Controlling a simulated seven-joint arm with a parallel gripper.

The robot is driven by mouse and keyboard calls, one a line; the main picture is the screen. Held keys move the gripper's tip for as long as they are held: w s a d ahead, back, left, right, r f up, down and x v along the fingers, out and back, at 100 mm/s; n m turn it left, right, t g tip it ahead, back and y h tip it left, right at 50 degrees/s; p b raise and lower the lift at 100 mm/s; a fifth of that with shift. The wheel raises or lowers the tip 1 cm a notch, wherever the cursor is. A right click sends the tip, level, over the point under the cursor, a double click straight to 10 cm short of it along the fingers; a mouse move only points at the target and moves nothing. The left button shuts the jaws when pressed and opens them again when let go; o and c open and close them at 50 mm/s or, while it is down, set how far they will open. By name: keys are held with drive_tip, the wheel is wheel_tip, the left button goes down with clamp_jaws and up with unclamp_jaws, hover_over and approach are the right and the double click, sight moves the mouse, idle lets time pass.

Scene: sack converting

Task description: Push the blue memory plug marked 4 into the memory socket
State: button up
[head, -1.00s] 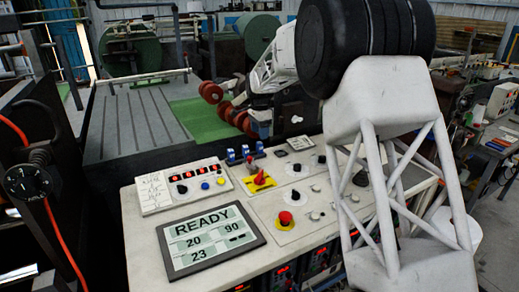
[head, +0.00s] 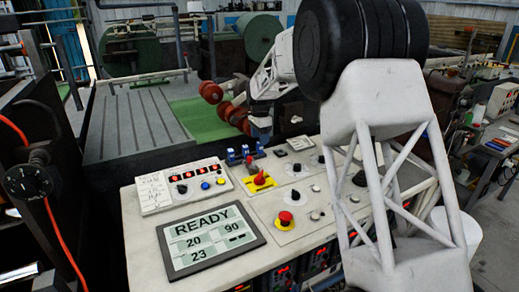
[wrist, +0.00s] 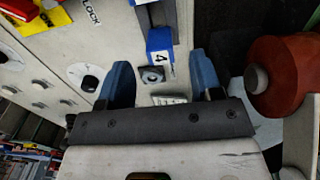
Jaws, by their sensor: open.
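The blue memory plug marked 4 (wrist: 160,42) shows in the wrist view beside the end of a grey rail, with its white label facing the camera. My gripper (wrist: 162,82) is open, its two blue fingers apart, with the plug just beyond and between the fingertips in the picture. I cannot tell the height gap, but neither finger visibly touches it. A small square metal fitting with a round centre (wrist: 152,74), which looks like the memory socket, lies between the fingers. In the head view several blue plugs (head: 246,153) stand at the panel's back edge; their numbers are unreadable.
A red emergency button (head: 286,219), a red-and-yellow rotary switch (head: 260,180) and a READY screen (head: 211,237) sit on the pale panel. A red roller (wrist: 285,75) is close to the right finger in the wrist view. My arm covers the panel's right side.

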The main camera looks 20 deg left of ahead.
sight(259, 147)
drive_tip(key=shift+f, duration=2.65)
drive_tip(key=c, duration=1)
drive_tip(key=shift+r, duration=0.2)
drive_tip(key=shift+r, duration=1.35)
drive_tip(key=shift+s+r, duration=0.1)
drive_tip(key=shift+r, duration=0.25)
drive_tip(key=s+d, duration=0.2)
drive_tip(key=s, duration=0.2)
drive_tip(key=s+d+r, duration=0.1)
drive_tip(key=s+d, duration=0.2)
drive_tip(key=s, duration=0.2)
drive_tip(key=s+d, duration=0.2)
drive_tip(key=s, duration=0.3)
drive_tip(key=shift+d+r, duration=0.15)
drive_tip(key=shift+d, duration=0.1)
